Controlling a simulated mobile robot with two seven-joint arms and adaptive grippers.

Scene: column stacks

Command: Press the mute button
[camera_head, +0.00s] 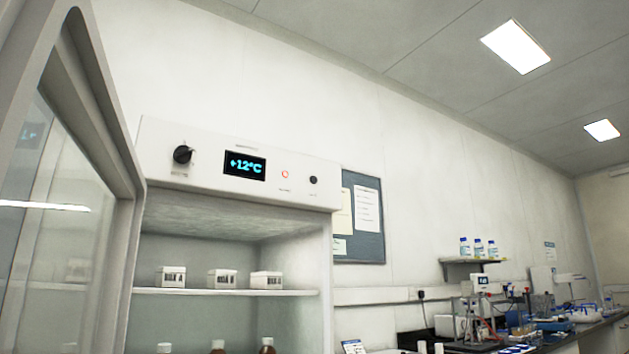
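The control panel (215,168) runs across the top of an open white cabinet, tilted in the picture. On it sit a large black knob (182,154) at the left and a dark display (245,166) reading +12°C in cyan. Right of the display is a small round button with a lit red ring (285,174), and farther right a smaller black knob or button (313,180). The labels under them are too small to read, so I cannot tell which is marked mute. Neither of my grippers shows in the head view.
A framed glass door (105,140) stands open at the left. The cabinet shelf (225,292) holds three white labelled boxes; bottle tops show below. A notice board (360,222) hangs to the right, and a cluttered lab bench (410,338) runs along the wall. No obstacle shows before the panel.

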